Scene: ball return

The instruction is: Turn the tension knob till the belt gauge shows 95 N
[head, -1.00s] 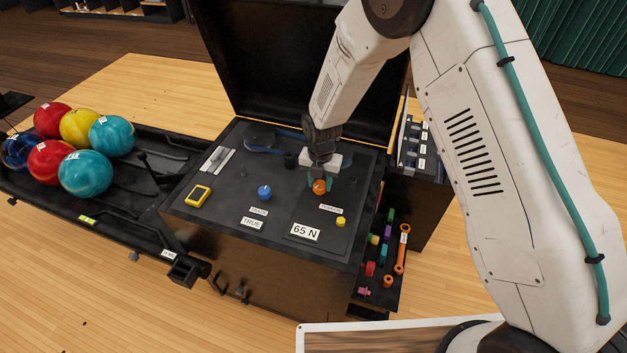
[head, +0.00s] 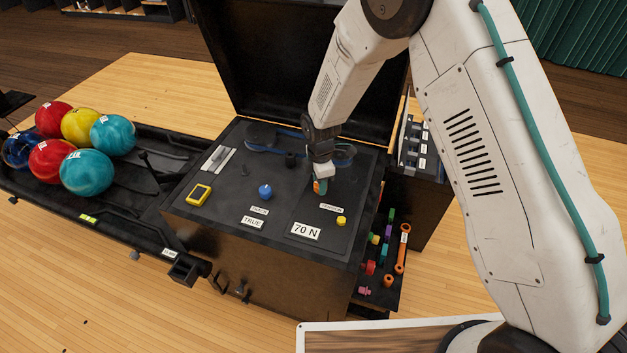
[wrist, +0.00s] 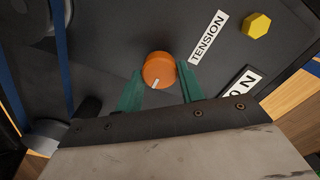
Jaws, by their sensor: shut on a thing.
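The orange tension knob (wrist: 158,69) sits on the dark machine panel beside the white TENSION label (wrist: 207,38). A white line on the knob points toward my gripper's base in the wrist view. My gripper (wrist: 160,80) is shut on the knob, with a green finger on either side. In the head view my gripper (head: 320,186) stands over the knob, and its fingers hide most of the knob's orange (head: 316,187). The belt gauge (head: 306,231) reads 70 N. In the wrist view only part of the gauge (wrist: 241,88) shows.
A blue knob (head: 265,191) stands left on the panel, above a TRUE display (head: 252,222). A yellow hexagonal knob (head: 341,221) is near the front right. A yellow meter (head: 199,195) lies at the left. The open lid (head: 285,70) rises behind. Bowling balls (head: 86,171) fill the left rack.

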